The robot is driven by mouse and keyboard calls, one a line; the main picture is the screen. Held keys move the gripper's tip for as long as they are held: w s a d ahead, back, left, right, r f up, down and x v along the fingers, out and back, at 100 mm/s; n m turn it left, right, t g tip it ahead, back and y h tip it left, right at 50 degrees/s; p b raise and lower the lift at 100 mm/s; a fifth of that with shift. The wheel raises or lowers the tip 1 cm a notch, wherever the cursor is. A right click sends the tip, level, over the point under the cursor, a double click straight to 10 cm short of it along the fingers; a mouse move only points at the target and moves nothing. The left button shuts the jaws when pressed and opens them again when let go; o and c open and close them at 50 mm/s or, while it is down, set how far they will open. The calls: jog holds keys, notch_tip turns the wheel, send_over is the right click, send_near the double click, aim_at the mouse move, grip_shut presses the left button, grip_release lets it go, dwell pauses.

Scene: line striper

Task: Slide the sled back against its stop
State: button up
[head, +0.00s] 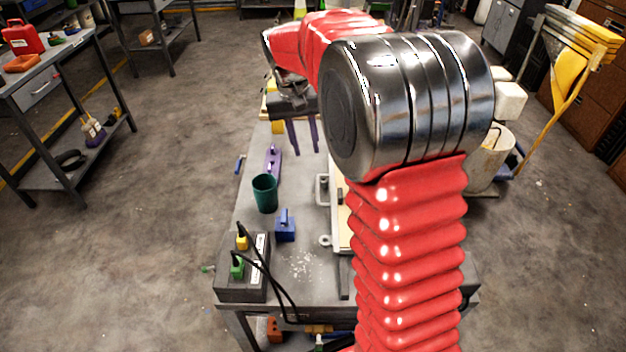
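No part is plainly marked as the sled or its stop. A pale board (343,233) with a grey handle (322,188) on its left side lies on the workbench, mostly hidden behind my arm. A dark rail (344,278) runs along the bench at its near end; I cannot tell how they join. A blue block with an upright grip (285,228) stands left of the board. My gripper (306,150) is beyond these, above the far part of the bench. Its two dark purple fingers point down, apart, with nothing visible between them.
On the workbench (305,262), a green cup (264,193), a purple tool with knobs (272,162) and a dark box with plugged cables (240,280) stand at left. A white bucket (488,160) is right of my arm. Open floor lies left.

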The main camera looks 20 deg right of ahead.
aim_at(318, 188)
jog(key=shift+m+g, duration=0.3)
jog(key=shift+g, duration=0.1)
jog(key=w+f, duration=0.1)
jog(key=w+d+f, duration=0.1)
jog(key=w+f, duration=0.1)
jog(key=shift+w+d+f, duration=0.2)
jog(key=shift+d+f, duration=0.15)
jog(key=shift+f, duration=0.05)
jog(key=f, duration=0.4)
jog(key=d+f, duration=0.1)
jog(key=f, duration=0.4)
jog(key=s+d+f, duration=0.1)
jog(key=f, duration=0.3)
jog(key=shift+d+f, duration=0.15)
jog(key=shift+f, duration=0.15)
grip_shut()
